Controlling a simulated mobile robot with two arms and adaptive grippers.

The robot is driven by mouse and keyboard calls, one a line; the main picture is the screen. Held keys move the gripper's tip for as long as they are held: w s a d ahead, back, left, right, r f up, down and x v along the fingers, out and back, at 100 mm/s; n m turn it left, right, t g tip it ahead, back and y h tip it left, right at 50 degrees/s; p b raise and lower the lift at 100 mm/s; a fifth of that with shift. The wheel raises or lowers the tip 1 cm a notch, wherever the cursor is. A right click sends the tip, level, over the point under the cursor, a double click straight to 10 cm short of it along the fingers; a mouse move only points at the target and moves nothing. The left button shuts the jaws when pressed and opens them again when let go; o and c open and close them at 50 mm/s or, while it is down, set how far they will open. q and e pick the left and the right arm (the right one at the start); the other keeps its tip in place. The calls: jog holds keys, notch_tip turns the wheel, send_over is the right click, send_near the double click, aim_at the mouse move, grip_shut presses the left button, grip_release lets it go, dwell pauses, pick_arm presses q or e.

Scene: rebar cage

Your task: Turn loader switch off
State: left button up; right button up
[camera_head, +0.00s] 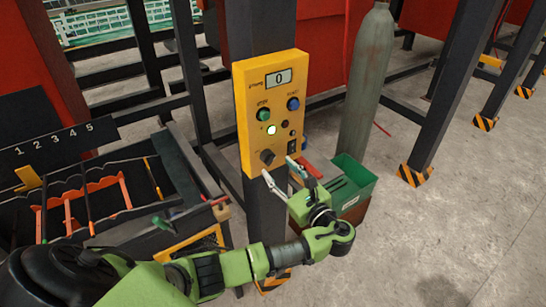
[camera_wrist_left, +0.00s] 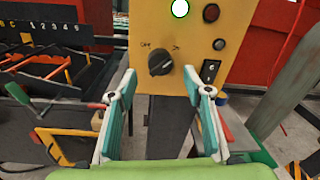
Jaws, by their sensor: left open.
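A yellow control box (camera_head: 252,140) stands on a dark post, with a display reading 0. A black rotary knob (camera_head: 267,157) is at its lower left; it also shows in the left wrist view (camera_wrist_left: 160,62), its pointer seemingly tilted to the upper right between two small unreadable marks. A small black switch (camera_wrist_left: 209,72) is to the right of the knob; it also shows in the head view (camera_head: 292,147). Which one is the loader switch cannot be read. My left gripper (camera_head: 282,174) is open and empty just below the knob, fingers (camera_wrist_left: 159,90) apart on either side. My right gripper is not in view.
Green and blue buttons and a lit round lamp (camera_head: 271,129) are higher on the box. A grey gas cylinder (camera_head: 368,85) and a green bin (camera_head: 352,185) stand to the right. A numbered rack (camera_head: 53,145) is at left. Floor at far right is clear.

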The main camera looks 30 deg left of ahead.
aim_at(272, 161)
pick_arm(q)
jog(key=p+x, duration=0.1)
jog(key=x, duration=0.3)
jog(key=shift+a+r, duration=0.1)
jog(key=shift+a, duration=0.1)
jog(key=shift+w+a, duration=0.1)
jog(key=shift+w, duration=0.05)
jog(key=c, duration=1.1)
